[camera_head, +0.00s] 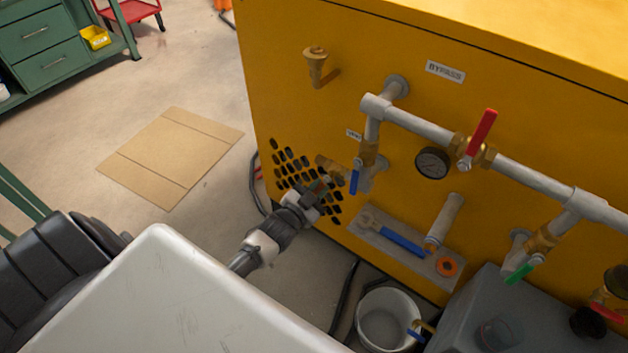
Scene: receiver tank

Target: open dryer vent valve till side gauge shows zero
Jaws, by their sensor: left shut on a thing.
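My left gripper (322,187) reaches in from the lower left to the yellow cabinet's side. Its jaws are shut on a small part by a brass fitting (330,168), over the dark vent holes; the gripped part is mostly hidden. I cannot tell whether it is the dryer vent valve's handle. My right gripper is out of view.
A red lever (482,132) stands up on the bypass pipe. A shelf (373,244) below holds a blue-handled wrench (393,235) and an orange ring (446,267). A white bucket (388,311) and grey tank (470,300) stand lower right. Cardboard (170,157) lies on open floor.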

